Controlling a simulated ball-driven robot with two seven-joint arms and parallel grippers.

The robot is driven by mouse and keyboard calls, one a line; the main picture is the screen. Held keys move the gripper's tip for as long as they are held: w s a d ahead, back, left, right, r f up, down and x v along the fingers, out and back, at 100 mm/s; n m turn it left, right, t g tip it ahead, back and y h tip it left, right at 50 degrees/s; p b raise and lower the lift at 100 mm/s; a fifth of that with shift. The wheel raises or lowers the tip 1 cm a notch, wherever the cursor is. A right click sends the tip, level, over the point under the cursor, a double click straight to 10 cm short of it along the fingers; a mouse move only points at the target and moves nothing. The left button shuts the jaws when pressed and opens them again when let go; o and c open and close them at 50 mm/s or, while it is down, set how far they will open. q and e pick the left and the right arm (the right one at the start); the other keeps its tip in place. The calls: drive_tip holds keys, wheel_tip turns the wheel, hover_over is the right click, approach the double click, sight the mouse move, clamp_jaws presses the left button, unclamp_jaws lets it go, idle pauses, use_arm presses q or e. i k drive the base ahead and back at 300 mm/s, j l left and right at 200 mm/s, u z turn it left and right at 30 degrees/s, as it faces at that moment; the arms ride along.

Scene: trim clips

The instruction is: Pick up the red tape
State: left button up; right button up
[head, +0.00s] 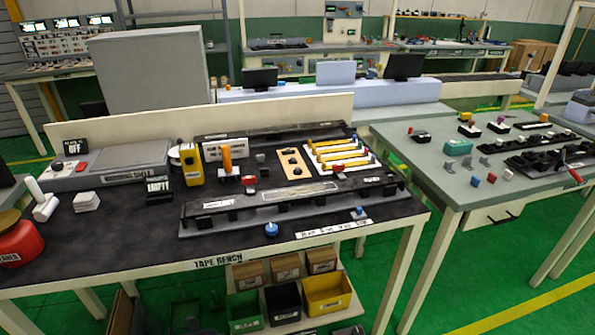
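The bench labelled "TAPE BENCH" (130,245) fills the left and middle of the head view, with a dark top. A small red piece with a pale part (249,182) stands behind the long grey fixture (300,197); it may be the red tape, but it is too small to tell. Another small red piece (338,168) lies at the front of a white rack with yellow bars (340,155). Neither of my grippers shows in the view.
A red cleaner container (20,245) stands at the bench's left edge. A yellow device (191,165), an orange-handled tool (227,158) and a blue knob (271,229) are on the bench. The front left top is mostly clear. A second table (440,177) stands right.

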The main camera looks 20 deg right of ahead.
sight(366, 152)
drive_tip(key=z, duration=1)
